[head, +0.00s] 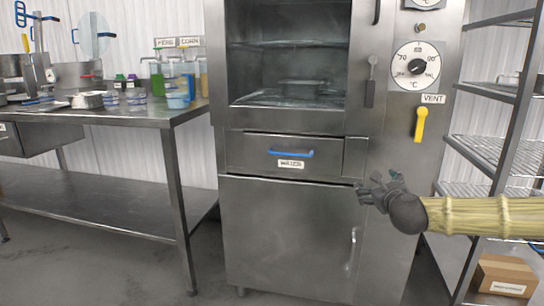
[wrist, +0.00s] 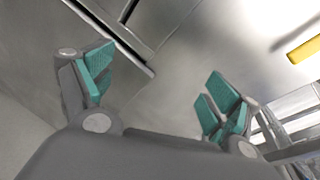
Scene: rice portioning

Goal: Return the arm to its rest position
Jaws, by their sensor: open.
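My gripper (head: 372,190) is in front of the right side of a tall steel cabinet (head: 285,230), near the gap between its drawer and its lower door. My arm reaches in from the right edge of the head view. In the wrist view my gripper (wrist: 155,90) has its two green-padded fingers spread wide apart with nothing between them. Behind the fingers is the bare steel front of the cabinet. I cannot tell how far the fingertips are from the steel.
The cabinet has a blue-handled drawer (head: 290,153), a yellow vent lever (head: 420,124) and a dial (head: 416,66). A steel table (head: 150,115) with bottles stands left. A wire rack (head: 500,150) stands right, with a cardboard box (head: 503,277) low down. Floor shows between table and cabinet.

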